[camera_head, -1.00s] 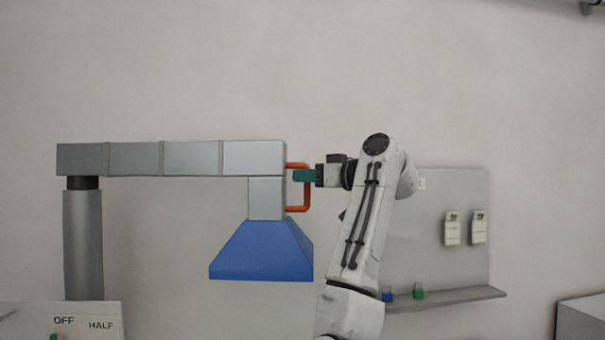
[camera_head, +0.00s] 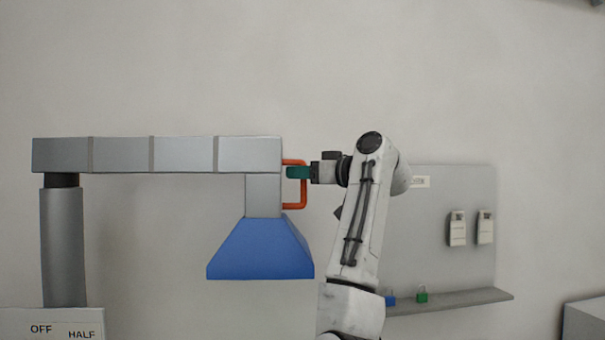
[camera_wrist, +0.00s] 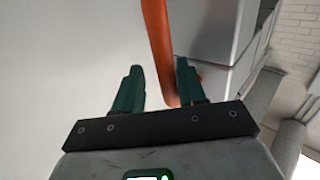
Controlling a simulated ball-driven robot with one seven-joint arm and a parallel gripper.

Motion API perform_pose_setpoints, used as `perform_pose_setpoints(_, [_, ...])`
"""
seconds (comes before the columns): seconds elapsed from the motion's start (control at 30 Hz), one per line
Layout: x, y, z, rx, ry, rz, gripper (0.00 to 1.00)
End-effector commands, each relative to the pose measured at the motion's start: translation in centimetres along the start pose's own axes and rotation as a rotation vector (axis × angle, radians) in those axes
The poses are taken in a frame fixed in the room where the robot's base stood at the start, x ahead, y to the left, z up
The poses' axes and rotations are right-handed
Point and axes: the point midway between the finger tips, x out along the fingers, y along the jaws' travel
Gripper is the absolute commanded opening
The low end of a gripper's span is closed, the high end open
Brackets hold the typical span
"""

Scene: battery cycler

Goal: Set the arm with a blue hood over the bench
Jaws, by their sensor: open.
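The grey jointed arm (camera_head: 185,155) reaches across from a grey post (camera_head: 62,245) at the left, with a blue hood (camera_head: 260,250) hanging from its right end. An orange handle (camera_head: 295,207) stands on the hood end's right side. My gripper (camera_head: 290,172) is at the handle, its green fingers level with the handle's upper half. In the wrist view, my gripper (camera_wrist: 160,88) is open, and the orange handle (camera_wrist: 158,40) passes between the two green fingers, closer to the right one. The bench cannot be made out.
A grey wall panel (camera_head: 440,230) carries two pale devices (camera_head: 457,228). Its shelf (camera_head: 460,301) holds a blue padlock (camera_head: 390,300) and a green padlock (camera_head: 422,295). A panel marked OFF and HALF (camera_head: 60,325) is at lower left. A grey box (camera_head: 585,322) is at lower right.

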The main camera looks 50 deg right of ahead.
Motion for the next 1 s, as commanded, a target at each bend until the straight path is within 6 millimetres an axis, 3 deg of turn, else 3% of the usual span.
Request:
perform_pose_setpoints(0.47, [-1.0,0.1,0.3,0.001,-0.001,0.002,0.39])
perform_pose_setpoints(0.8, [-7.2,0.2,0.4,-0.001,0.0,0.004,0.39])
perform_pose_setpoints(1.0, [-9.9,0.2,0.3,0.0,-0.001,0.002,0.39])
